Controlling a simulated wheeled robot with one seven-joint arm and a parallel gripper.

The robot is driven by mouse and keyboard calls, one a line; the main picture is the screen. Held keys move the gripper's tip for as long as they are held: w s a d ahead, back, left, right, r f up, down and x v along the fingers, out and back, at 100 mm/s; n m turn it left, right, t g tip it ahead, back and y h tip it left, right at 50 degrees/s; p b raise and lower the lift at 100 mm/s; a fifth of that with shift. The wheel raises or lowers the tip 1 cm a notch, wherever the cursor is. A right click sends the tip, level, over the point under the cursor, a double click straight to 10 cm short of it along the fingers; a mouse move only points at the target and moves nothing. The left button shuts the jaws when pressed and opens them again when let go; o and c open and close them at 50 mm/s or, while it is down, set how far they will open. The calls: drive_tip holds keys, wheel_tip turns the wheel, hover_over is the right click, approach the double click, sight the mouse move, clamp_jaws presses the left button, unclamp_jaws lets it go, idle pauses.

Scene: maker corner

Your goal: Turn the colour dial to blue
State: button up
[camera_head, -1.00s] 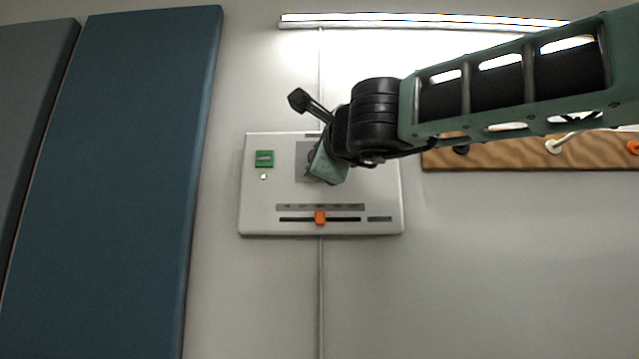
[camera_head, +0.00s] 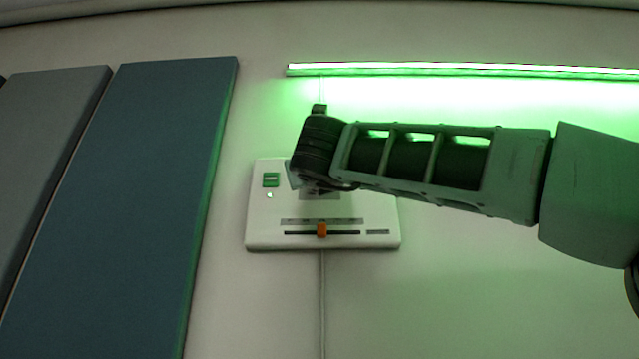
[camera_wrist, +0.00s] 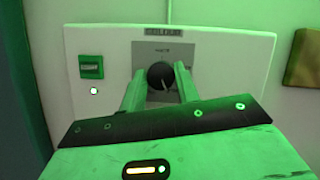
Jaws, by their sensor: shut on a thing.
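The colour dial (camera_wrist: 161,76) is a round black knob with a pale pointer line, on a grey plate of the white wall panel (camera_head: 262,215). In the wrist view the fingers of my gripper (camera_wrist: 158,82) stand on either side of the dial and are shut on it. The pointer line runs down and slightly right; the plate's lettering is too small to read. In the head view my wrist hides the dial. The light bar (camera_head: 460,71) above the panel glows green.
The panel also carries a green switch (camera_head: 271,180), a small indicator (camera_wrist: 94,91) and an orange slider (camera_head: 322,230) in a slot below the dial. A blue wall board (camera_head: 165,200) stands at left. A wooden board (camera_wrist: 302,60) is at right in the wrist view.

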drive_tip(key=shift+a+r+m+g+h+p, duration=0.1)
drive_tip(key=shift+m+g+h+p, duration=0.85)
drive_tip(key=shift+m, duration=1.7)
drive_tip(key=shift+a+f+m+h+p, duration=0.1)
drive_tip(key=shift+m+h+p, duration=0.3)
drive_tip(key=shift+m+h, duration=1.75)
drive_tip(key=shift+a+r+m+g+h+p, duration=0.1)
drive_tip(key=shift+m+g+h+p, duration=0.5)
drive_tip(key=shift+m, duration=2.6)
drive_tip(key=shift+h, duration=0.3)
drive_tip(key=o, duration=1)
drive_tip(key=shift+c, duration=0.2)
drive_tip(key=b+v, duration=0.5)
drive_tip(key=v, duration=1.2)
drive_tip(key=shift+s+f+b, duration=0.15)
drive_tip(key=shift+f+b, duration=0.05)
drive_tip(key=shift+b, duration=0.15)
